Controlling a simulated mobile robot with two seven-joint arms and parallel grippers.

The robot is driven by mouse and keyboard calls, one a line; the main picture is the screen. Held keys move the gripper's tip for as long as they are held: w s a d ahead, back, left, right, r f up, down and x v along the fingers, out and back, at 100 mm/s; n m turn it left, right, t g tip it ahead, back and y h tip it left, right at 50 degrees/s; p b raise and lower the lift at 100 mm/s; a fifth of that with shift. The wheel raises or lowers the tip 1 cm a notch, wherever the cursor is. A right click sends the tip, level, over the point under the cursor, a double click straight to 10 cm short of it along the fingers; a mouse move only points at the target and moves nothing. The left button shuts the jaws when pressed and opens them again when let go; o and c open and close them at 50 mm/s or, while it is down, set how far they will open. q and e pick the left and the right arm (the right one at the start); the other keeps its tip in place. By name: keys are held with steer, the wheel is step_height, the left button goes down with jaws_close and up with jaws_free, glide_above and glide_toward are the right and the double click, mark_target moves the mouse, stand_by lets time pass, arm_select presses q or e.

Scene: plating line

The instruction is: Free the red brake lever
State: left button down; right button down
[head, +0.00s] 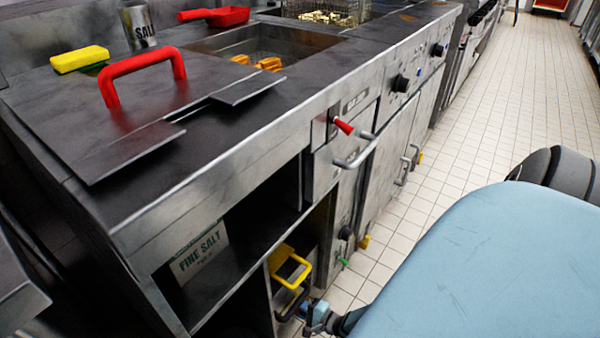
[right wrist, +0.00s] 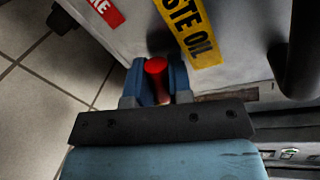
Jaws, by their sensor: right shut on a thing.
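The red brake lever (right wrist: 156,68) shows in the right wrist view as a round red knob on a short stem, beside a grey box. My right gripper (right wrist: 160,85) has its blue fingers on both sides of it and is shut on it. In the head view my right gripper (head: 317,314) is low at the front of the counter, by the open bay. The lever cannot be made out there. My left gripper is not in view.
A yellow-handled container (head: 289,266) stands in the bay beside the gripper. A yellow waste oil label (right wrist: 192,30) and a dark bar (right wrist: 299,50) are near the lever. A red-tipped handle (head: 343,126) juts from the fryer front. Tiled floor (head: 510,110) lies open at right.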

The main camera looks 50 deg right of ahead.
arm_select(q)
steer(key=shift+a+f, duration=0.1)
arm_select(e)
steer(key=shift+d+r+m, duration=0.2)
steer(key=shift+r+m, duration=0.25)
steer(key=shift+m, duration=0.45)
steer(key=shift+y, duration=0.4)
steer(key=c, duration=1.1)
jaws_free()
steer(key=shift+o, duration=0.2)
arm_select(q)
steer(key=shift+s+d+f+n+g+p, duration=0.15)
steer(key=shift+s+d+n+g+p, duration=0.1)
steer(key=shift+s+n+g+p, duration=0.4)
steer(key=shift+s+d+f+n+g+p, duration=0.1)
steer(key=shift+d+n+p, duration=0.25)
steer(key=shift+p, duration=0.6)
arm_select(e)
steer(key=v, duration=1.4)
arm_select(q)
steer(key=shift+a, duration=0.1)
